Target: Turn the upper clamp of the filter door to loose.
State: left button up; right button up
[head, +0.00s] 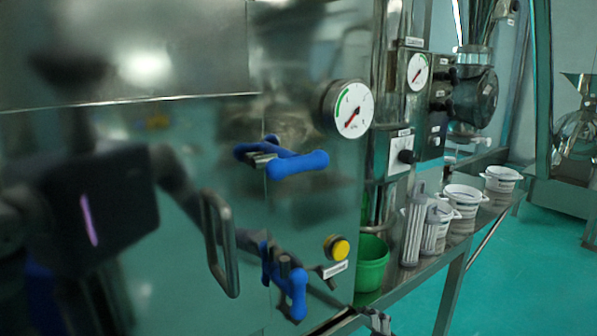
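The filter door (150,240) is a shiny steel panel on the left, with a vertical bar handle (222,250). The upper clamp (298,165) has a blue grip, roughly level and tilted slightly up to the right, at the door's right edge. A second blue shape behind it looks like its reflection. The lower clamp (295,295) has a blue grip that hangs steeply downward. A grey part at the bottom edge seems to be my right gripper (376,321), mostly cut off, below and right of both clamps and touching neither. My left gripper is not in view.
A yellow button (337,248) and a pressure gauge (350,108) are on the panel right of the clamps. A green bucket (371,264) and white containers (462,199) stand on a steel bench to the right. The space before the upper clamp looks clear.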

jog(key=s+a+r+n+t+y, duration=0.1)
jog(key=s+a+r+n+y, duration=0.3)
jog(key=r, duration=0.6)
jog(key=a+r+n+t+h, duration=0.1)
jog(key=r+n, duration=0.5)
jog(key=r, duration=0.5)
jog(key=s+a+r+n+t+y, duration=0.1)
jog(key=s+a+r+n+y, duration=0.3)
jog(key=r, duration=0.6)
jog(key=n+p, duration=0.7)
jog(key=n, duration=0.8)
send_near(303, 166)
jog(key=x, duration=0.5)
jog(key=shift+w+a+r, duration=0.1)
jog(key=shift+w+r, duration=0.05)
jog(key=shift+w, duration=0.05)
jog(key=p+x, duration=0.1)
jog(key=x, duration=0.4)
jog(key=shift+w+a+f+p, duration=0.2)
jog(key=shift+w+a+p, duration=0.05)
jog(key=shift+w+p, duration=0.1)
jog(key=shift+d, duration=0.1)
